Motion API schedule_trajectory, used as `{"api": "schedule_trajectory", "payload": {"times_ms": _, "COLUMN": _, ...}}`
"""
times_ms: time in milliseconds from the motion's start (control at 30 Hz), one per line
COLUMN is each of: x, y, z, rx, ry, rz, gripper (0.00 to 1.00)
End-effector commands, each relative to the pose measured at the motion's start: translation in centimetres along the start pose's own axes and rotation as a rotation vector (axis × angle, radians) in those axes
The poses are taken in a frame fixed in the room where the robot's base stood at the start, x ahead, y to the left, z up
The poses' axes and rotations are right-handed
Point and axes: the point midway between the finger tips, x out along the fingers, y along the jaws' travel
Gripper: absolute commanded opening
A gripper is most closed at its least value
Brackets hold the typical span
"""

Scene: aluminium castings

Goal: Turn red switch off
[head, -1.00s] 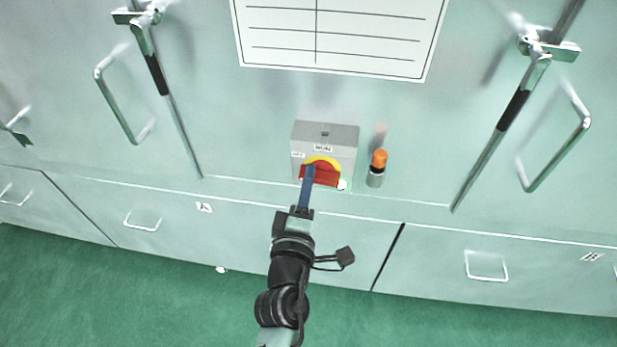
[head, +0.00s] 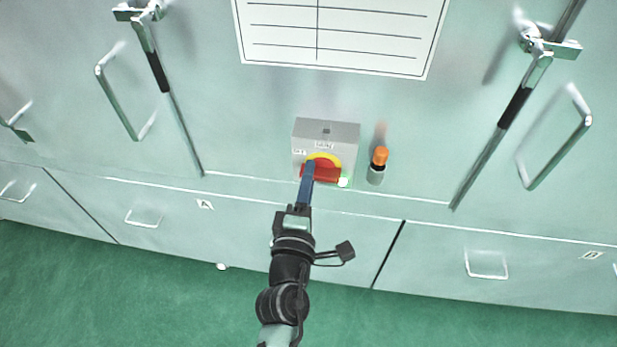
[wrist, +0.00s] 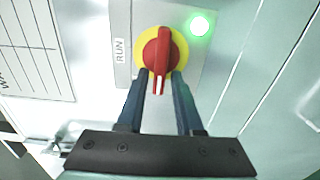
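The red switch (wrist: 158,57) is a rotary knob on a yellow disc (wrist: 181,43). In the wrist view its handle points down the picture, between my fingers. A RUN label (wrist: 120,51) is beside it and a green lamp (wrist: 199,26) glows at upper right. In the head view the red switch (head: 327,172) sits on the front of a grey box (head: 326,132). My gripper (wrist: 160,80) has its two blue fingers apart on either side of the handle's lower end. I cannot tell whether they touch it. My gripper (head: 309,170) partly covers the switch in the head view.
An orange-topped beacon (head: 378,160) stands just right of the box. Long latch bars (head: 160,80) and door handles (head: 555,140) stick out on both sides. A white chart (head: 335,35) is above. Drawers with handles (head: 142,218) run below, over green floor.

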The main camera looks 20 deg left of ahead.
Motion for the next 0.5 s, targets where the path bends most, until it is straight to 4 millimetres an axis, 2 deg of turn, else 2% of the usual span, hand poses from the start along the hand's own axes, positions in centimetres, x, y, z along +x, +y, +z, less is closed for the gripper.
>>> {"api": "schedule_trajectory", "payload": {"times_ms": 367, "x": -0.1, "y": 0.0, "z": 0.0, "rx": 0.003, "ry": 0.000, "rz": 0.001, "gripper": 0.47}}
{"api": "schedule_trajectory", "payload": {"times_ms": 500, "x": -1.2, "y": -0.1, "z": 0.0, "rx": 0.003, "ry": 0.000, "rz": -0.001, "gripper": 0.47}}
